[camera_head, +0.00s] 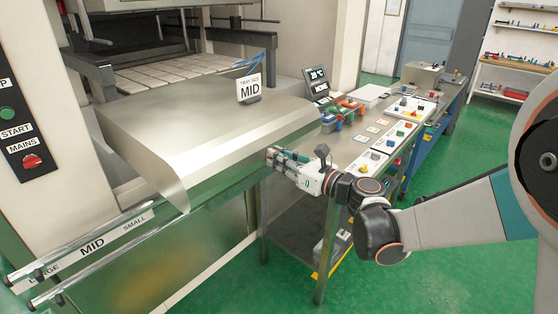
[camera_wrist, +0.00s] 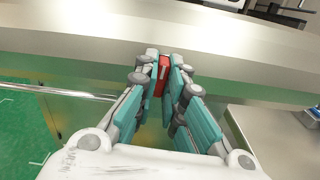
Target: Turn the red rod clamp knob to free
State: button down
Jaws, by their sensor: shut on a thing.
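The red rod clamp knob (camera_wrist: 162,72) shows in the wrist view as a small red block between my fingertips, just below the edge of the metal cover. My gripper (camera_wrist: 163,68) is shut on it, with a finger pad on each side. In the head view my gripper (camera_head: 273,155) reaches left to the front side of the machine, and its fingers hide the knob. The knob's turn position cannot be read. A rail (camera_head: 95,243) with the labels LARGE, MID and SMALL runs along the machine's front.
The sloping metal cover (camera_head: 190,115) stands right above my fingers. A MID tray size sign (camera_head: 249,89) and a display reading HOME (camera_head: 318,82) stand behind. A bench (camera_head: 345,150) with coloured parts lies to the right. The green floor (camera_head: 440,280) in front is clear.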

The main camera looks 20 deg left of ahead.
jog(key=shift+m, duration=1.1)
jog(key=shift+m+b, duration=0.6)
jog(key=shift+m, duration=0.8)
jog(key=m, duration=0.2)
jog(key=shift+m+b, duration=0.3)
jog(key=shift+m, duration=0.1)
jog(key=shift+m+b, duration=0.3)
jog(key=shift+m, duration=1.1)
